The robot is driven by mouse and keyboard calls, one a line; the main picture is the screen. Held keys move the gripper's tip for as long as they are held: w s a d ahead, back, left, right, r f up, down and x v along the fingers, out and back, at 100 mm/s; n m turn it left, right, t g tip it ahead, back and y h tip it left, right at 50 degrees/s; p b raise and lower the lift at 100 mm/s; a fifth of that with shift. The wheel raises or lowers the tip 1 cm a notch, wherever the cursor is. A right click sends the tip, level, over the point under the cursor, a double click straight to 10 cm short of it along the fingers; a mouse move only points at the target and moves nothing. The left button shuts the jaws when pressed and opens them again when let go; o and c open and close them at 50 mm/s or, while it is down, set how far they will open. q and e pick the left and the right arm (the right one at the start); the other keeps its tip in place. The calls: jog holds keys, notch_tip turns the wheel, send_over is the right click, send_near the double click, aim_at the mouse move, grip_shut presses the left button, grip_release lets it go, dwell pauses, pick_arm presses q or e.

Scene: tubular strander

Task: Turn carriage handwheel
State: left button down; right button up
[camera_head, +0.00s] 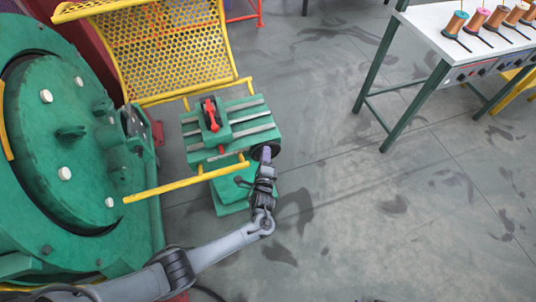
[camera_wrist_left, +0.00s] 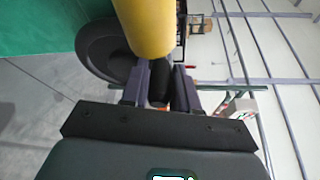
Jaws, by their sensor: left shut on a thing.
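The carriage handwheel (camera_head: 256,151) is a dark wheel at the right side of the green carriage (camera_head: 245,112), partly hidden by my left gripper. In the left wrist view the handwheel (camera_wrist_left: 98,45) is a black disc at the upper left. My left gripper (camera_head: 265,156) is at the wheel. In the left wrist view its two fingers (camera_wrist_left: 160,88) are closed around a dark cylindrical handle (camera_wrist_left: 159,86). A yellow bar (camera_wrist_left: 144,25) hides part of the wheel and the handle's far end. My right gripper is not in view.
A yellow rail (camera_head: 185,183) runs just left of my left gripper. A yellow mesh guard (camera_head: 165,50) stands behind the carriage, and the large green machine drum (camera_head: 60,140) is at left. A white table (camera_head: 450,35) with several spools is at the upper right. The floor between is clear.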

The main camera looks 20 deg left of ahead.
pick_arm(q)
jog(key=shift+s+a+f+n+t+b, duration=0.25)
jog(key=shift+n+b, duration=0.1)
jog(key=shift+n, duration=0.3)
jog(key=shift+s+a+f+n+t+b, duration=0.25)
jog(key=shift+n+b, duration=0.05)
jog(key=shift+n, duration=0.35)
jog(key=shift+y, duration=0.3)
jog(key=c, duration=0.9)
grip_release()
jog(key=shift+a, duration=0.1)
jog(key=shift+c, duration=0.2)
jog(key=p+v, duration=0.3)
jog(key=v, duration=0.8)
jog(key=shift+p, duration=0.4)
jog(key=shift+w+a, duration=0.1)
jog(key=shift+c, duration=0.5)
